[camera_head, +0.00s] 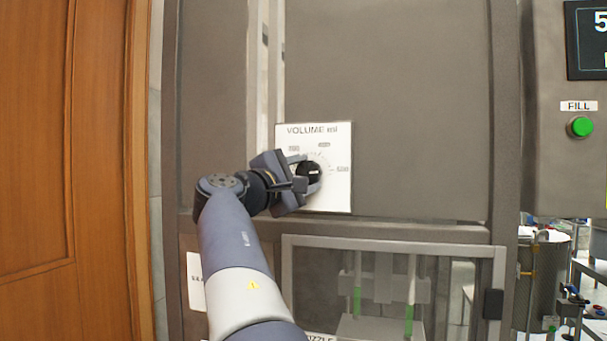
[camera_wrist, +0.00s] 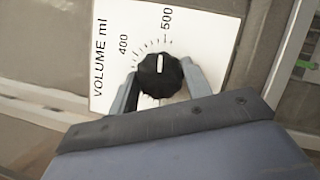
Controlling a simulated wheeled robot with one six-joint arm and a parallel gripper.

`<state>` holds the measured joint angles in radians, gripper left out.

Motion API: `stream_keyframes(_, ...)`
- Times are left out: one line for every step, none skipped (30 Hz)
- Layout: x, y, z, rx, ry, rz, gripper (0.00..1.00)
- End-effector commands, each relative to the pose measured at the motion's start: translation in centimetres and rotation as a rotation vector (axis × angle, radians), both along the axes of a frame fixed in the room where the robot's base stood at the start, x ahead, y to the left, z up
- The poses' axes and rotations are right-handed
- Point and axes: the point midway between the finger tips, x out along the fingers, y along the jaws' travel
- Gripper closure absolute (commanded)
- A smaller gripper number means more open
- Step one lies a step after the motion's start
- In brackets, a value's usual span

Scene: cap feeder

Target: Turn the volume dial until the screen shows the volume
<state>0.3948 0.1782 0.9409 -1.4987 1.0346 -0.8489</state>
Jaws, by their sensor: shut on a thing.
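The black volume dial (camera_head: 309,171) sits on a white plate (camera_head: 335,195) marked "VOLUME ml" on the grey machine front. In the wrist view the dial (camera_wrist: 160,76) shows a white pointer line, near the marks between "400" and "500". My gripper (camera_head: 308,173) has one finger on each side of the dial and is shut on it; its fingers also show in the wrist view (camera_wrist: 162,84). The screen (camera_head: 590,40) is at the top right, cut by the picture edge; only a "5" and part of another character show.
A green FILL button (camera_head: 580,127) is on the right panel. Below the dial is a framed clear window (camera_head: 395,240) with a dark latch (camera_head: 493,303). A wooden door (camera_head: 60,150) stands at the left. The machine front right of the plate is clear.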

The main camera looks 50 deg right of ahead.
Motion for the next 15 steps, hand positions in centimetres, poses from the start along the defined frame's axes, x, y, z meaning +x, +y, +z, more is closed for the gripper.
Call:
stream_keyframes(0.04,-0.01,-0.06,0.003,-0.003,0.001,0.76)
stream_keyframes(0.04,-0.01,-0.07,0.004,-0.004,0.000,0.76)
stream_keyframes(0.03,-0.01,-0.08,0.004,-0.005,0.001,0.76)
stream_keyframes(0.03,-0.01,-0.08,0.004,-0.005,0.001,0.76)
stream_keyframes(0.04,-0.01,-0.08,0.004,-0.006,0.001,0.76)
stream_keyframes(0.04,-0.01,-0.09,0.004,-0.005,0.001,0.76)
stream_keyframes(0.04,-0.01,-0.09,0.004,-0.005,0.001,0.76)
stream_keyframes(0.04,-0.01,-0.09,0.004,-0.005,0.001,0.76)
stream_keyframes(0.04,-0.01,-0.09,0.004,-0.005,0.001,0.76)
stream_keyframes(0.04,-0.01,-0.09,0.004,-0.005,0.001,0.76)
stream_keyframes(0.04,-0.01,-0.09,0.004,-0.005,0.001,0.76)
stream_keyframes(0.04,-0.01,-0.09,0.004,-0.004,0.000,0.53)
stream_keyframes(0.04,-0.01,-0.09,0.004,-0.004,0.000,0.50)
stream_keyframes(0.03,-0.01,-0.09,0.004,-0.004,0.000,0.48)
stream_keyframes(0.03,-0.01,-0.08,0.004,-0.004,0.000,0.45)
